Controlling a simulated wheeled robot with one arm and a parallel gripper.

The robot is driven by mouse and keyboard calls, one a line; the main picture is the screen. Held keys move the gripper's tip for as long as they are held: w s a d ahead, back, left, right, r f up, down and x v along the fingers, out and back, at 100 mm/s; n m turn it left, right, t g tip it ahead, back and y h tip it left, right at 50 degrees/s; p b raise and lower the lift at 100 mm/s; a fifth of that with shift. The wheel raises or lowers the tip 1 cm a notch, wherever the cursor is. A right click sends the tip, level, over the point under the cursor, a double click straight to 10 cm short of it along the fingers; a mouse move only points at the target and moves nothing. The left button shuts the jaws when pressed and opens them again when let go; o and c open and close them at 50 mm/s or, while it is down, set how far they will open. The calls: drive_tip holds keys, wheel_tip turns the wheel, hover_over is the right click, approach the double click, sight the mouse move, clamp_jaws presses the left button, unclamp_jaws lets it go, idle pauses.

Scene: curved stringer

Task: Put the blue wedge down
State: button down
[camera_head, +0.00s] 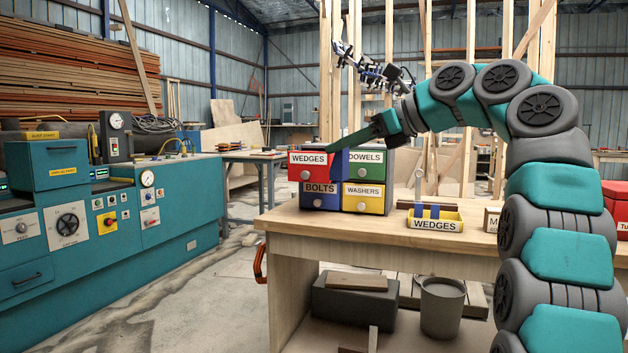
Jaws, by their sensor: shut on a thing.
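My gripper (389,124) is at the end of my arm, above the bench and in front of the small drawer cabinet.
The cabinet's red WEDGES drawer (307,172) is beside the green, blue and yellow drawers. The wooden bench top (330,226) is bare in front of the cabinet. A red container (617,200) stands at right, partly behind my arm. Teal machinery (90,200) fills the left.

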drive_tip(key=s+a+r+n+g, duration=0.1)
drive_tip(key=s+a, duration=0.1)
drive_tip(key=s, duration=0.2)
drive_tip(key=s+a+r+n+g+y, duration=0.1)
drive_tip(key=s+a+r, duration=0.1)
drive_tip(key=s, duration=0.2)
drive_tip(key=shift+s+a+r, duration=0.15)
drive_tip(key=shift+s+a, duration=0.1)
drive_tip(key=shift+s, duration=0.1)
idle(1.3)
drive_tip(key=shift+s, duration=0.15)
